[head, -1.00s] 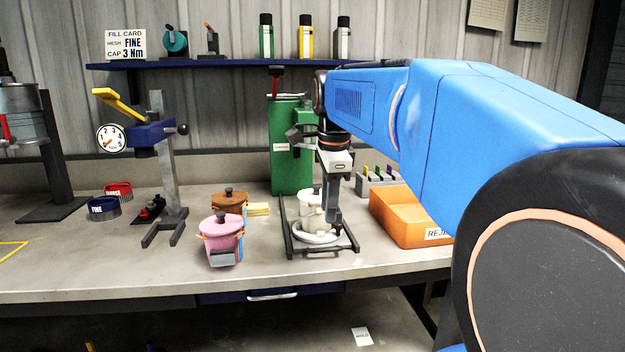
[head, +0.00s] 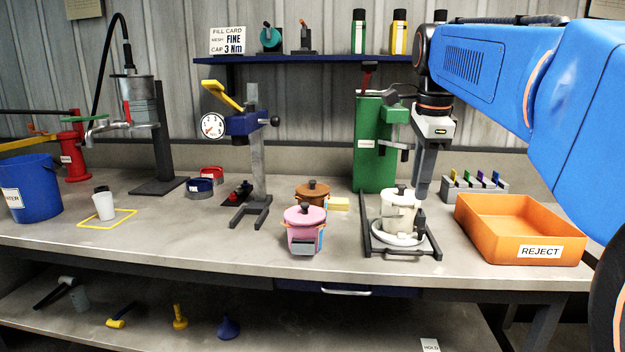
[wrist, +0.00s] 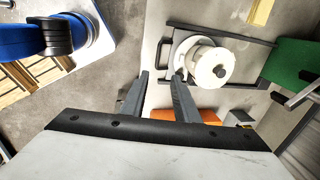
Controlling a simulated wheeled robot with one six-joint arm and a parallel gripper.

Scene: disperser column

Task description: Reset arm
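My gripper (head: 420,213) points down just to the right of a cream-white lidded pot (head: 398,208) in the head view. In the wrist view its two fingers (wrist: 161,78) are apart with nothing between them, so it is open. The pot, also in the wrist view (wrist: 212,66), lies to the right of the fingertips. It stands on a white round plate within the dark base frame of the green column (head: 374,142). I cannot tell whether the right finger touches the pot or plate.
An orange reject bin (head: 520,243) sits right of my gripper. A pink pot (head: 304,228) and a brown pot (head: 313,193) stand to its left. A blue-headed press (head: 250,124) with a yellow lever is farther left. The front left bench top is mostly clear.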

